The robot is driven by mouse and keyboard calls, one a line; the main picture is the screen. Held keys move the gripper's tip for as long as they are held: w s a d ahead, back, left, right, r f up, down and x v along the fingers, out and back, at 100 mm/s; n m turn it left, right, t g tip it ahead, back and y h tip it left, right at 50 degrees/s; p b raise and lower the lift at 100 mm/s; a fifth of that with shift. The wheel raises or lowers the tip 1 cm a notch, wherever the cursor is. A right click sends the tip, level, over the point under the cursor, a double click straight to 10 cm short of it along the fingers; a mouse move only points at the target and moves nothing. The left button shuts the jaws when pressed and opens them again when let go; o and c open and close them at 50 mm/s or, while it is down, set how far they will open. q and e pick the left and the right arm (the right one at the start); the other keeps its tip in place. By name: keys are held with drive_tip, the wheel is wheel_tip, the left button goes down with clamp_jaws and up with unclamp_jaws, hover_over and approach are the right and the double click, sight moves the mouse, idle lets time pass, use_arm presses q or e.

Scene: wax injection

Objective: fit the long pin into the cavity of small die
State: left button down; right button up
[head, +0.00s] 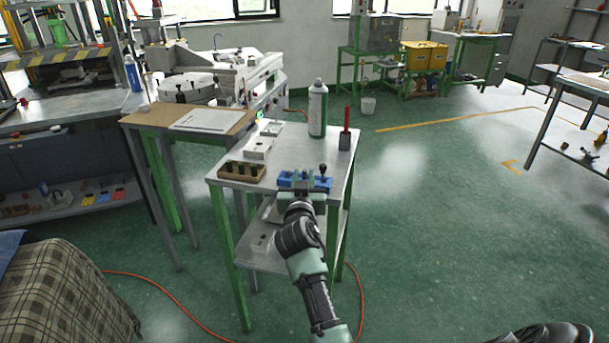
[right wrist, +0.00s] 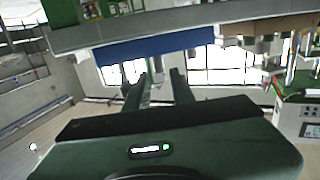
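A blue block (head: 288,183) lies on the front right of the small metal table; it also shows as a blue band in the right wrist view (right wrist: 150,46). A dark upright pin with a round knob (head: 323,170) stands at its right end. I cannot tell which piece is the small die. My right gripper (head: 304,180) is at the front side of the blue block, its two fingers apart, also seen in the right wrist view (right wrist: 160,82). Whether the fingers touch the block is unclear. My left gripper is not in view.
On the small table (head: 340,145) stand a spray can (head: 318,108), a red-handled tool (head: 346,130), a brown block with holes (head: 242,171) and pale blocks (head: 257,148). A brown-topped table (head: 150,117) adjoins at left. Floor to the right is clear.

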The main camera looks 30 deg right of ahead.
sight(304, 172)
drive_tip(key=shift+f+x, duration=0.2)
drive_tip(key=shift+x, duration=0.95)
drive_tip(key=shift+f+x, duration=0.15)
drive_tip(key=shift+x, duration=1)
clamp_jaws()
drive_tip(key=shift+r, duration=0.1)
